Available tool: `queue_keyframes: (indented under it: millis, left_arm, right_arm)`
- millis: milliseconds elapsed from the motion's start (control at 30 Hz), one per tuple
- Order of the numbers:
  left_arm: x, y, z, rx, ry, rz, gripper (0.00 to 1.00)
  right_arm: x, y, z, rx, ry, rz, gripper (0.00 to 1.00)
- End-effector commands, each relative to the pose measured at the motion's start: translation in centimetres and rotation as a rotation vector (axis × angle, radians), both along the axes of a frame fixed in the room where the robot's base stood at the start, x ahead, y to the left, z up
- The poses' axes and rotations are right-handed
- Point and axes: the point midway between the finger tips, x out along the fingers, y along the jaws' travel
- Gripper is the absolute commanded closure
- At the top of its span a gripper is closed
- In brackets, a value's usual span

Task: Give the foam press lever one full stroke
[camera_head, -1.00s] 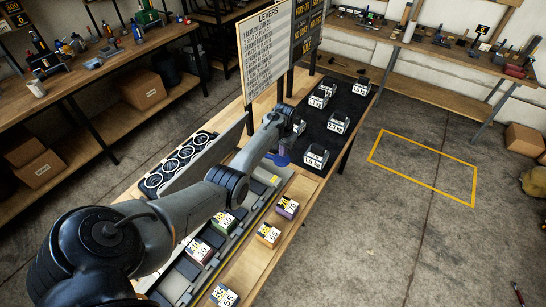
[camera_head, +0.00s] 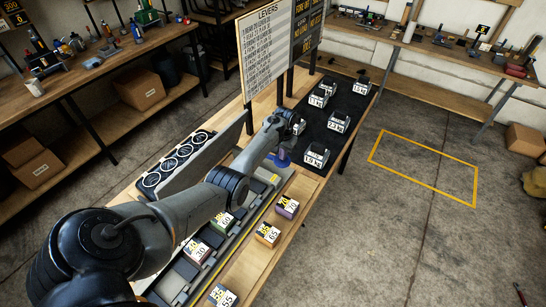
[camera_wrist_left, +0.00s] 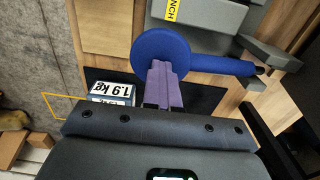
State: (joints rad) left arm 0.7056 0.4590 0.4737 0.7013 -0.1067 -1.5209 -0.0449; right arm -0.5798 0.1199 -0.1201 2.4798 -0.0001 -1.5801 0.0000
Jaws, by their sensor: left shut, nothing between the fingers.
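In the left wrist view a blue lever part with a round disc end (camera_wrist_left: 160,50) and a padded bar (camera_wrist_left: 225,66) lies just beyond my left gripper (camera_wrist_left: 162,72). The gripper's narrow purple-looking fingers are shut and empty. Their tips overlap the disc's lower edge in the picture; I cannot tell whether they touch it. In the head view a small blue piece (camera_head: 283,158) shows below the end of my left arm, at the far end of the grey rail on the bench. My forearm hides much of that area. My right gripper is not in view.
Labelled blocks (camera_head: 268,234) stand on the bench's right side. Labelled weights (camera_head: 316,156) stand on a black mat behind. The floor on the right is open.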

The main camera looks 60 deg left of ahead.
Motion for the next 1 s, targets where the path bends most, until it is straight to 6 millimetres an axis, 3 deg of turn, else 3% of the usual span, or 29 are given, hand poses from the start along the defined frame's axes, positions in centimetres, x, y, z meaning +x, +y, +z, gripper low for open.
queue_keyframes:
  millis: [500,1000]
  left_arm:
    - [-0.2,0.2,-2.3,0.002,0.002,0.004,1.0]
    - [-0.2,0.2,-1.4,0.002,0.003,0.004,1.0]
  right_arm:
    - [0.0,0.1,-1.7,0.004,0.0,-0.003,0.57]
    - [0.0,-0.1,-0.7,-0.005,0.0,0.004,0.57]
